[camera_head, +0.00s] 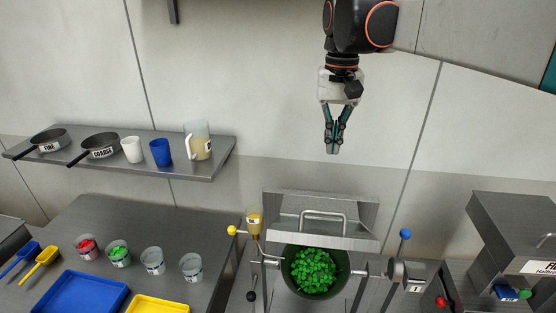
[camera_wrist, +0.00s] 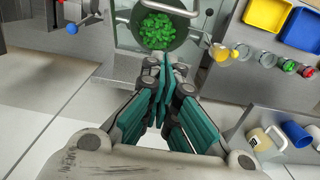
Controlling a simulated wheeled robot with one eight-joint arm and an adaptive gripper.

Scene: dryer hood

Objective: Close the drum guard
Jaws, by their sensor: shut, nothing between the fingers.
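The drum guard (camera_head: 350,214) is a grey metal panel with a bar handle (camera_head: 323,215). It stands raised behind the drum (camera_head: 287,277), whose mouth is uncovered and shows green pieces (camera_head: 314,270) inside. In the wrist view the drum (camera_wrist: 122,18) and its green pieces (camera_wrist: 157,30) lie beyond my fingertips, with a curved bar (camera_wrist: 170,8) at the top edge that looks like the guard's handle. My gripper (camera_head: 332,151) is shut and empty, pointing down, above the guard and apart from it. It also shows in the wrist view (camera_wrist: 163,68).
A blue-knobbed lever (camera_head: 405,234) stands right of the drum, and a yellow knob (camera_head: 232,230) and small hopper (camera_head: 254,220) stand left. A wall shelf (camera_head: 205,168) holds pans, cups and a jug (camera_head: 198,141). Trays and cups cover the left bench. Air around my gripper is clear.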

